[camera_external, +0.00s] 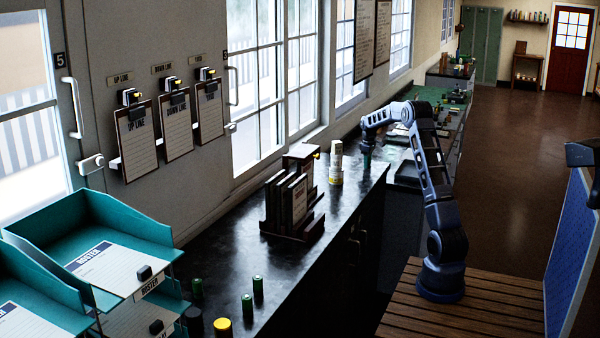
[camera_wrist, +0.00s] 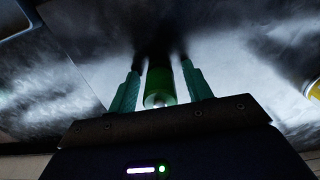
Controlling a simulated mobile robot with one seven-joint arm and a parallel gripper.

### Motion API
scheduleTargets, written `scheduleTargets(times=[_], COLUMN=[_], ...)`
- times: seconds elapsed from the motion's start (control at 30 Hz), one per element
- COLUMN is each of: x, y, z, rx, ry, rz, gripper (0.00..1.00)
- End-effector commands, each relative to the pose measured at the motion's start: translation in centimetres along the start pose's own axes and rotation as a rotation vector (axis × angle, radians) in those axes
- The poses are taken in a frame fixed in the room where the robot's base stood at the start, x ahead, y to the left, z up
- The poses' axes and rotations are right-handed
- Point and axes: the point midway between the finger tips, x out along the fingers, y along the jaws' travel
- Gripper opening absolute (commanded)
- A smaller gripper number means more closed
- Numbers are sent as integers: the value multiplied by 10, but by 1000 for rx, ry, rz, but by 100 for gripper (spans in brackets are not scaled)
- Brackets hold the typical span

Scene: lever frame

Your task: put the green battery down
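My gripper (camera_external: 366,162) is low over the dark counter (camera_external: 230,262), near its front edge and close to the white stacked cylinder. In the wrist view my gripper (camera_wrist: 161,80) has its two teal fingers on either side of a green battery (camera_wrist: 160,86). A narrow dark gap seems to show between the battery and each finger, so the fingers look slightly open around it. The battery's end faces the camera, and its far end is lost in shadow at the counter. In the external view I cannot make out this battery at the fingertips.
A white stacked cylinder (camera_external: 336,164) and a dark rack of books (camera_external: 293,205) stand on the counter. More green batteries (camera_external: 258,288) and a yellow-topped cylinder (camera_external: 222,328) stand nearer the camera, beside teal trays (camera_external: 105,222). Bare counter lies between.

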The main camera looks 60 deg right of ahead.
Motion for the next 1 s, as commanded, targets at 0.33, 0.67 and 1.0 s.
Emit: scheduleTargets(times=[0.33, 0.67, 1.0], x=[-10, -70, -116], y=[0, 0, 0], z=[0, -1, 0], rx=[0, 0, -1], ry=[0, 2, 0], rz=[1, 1, 0], gripper=[50, 50, 50])
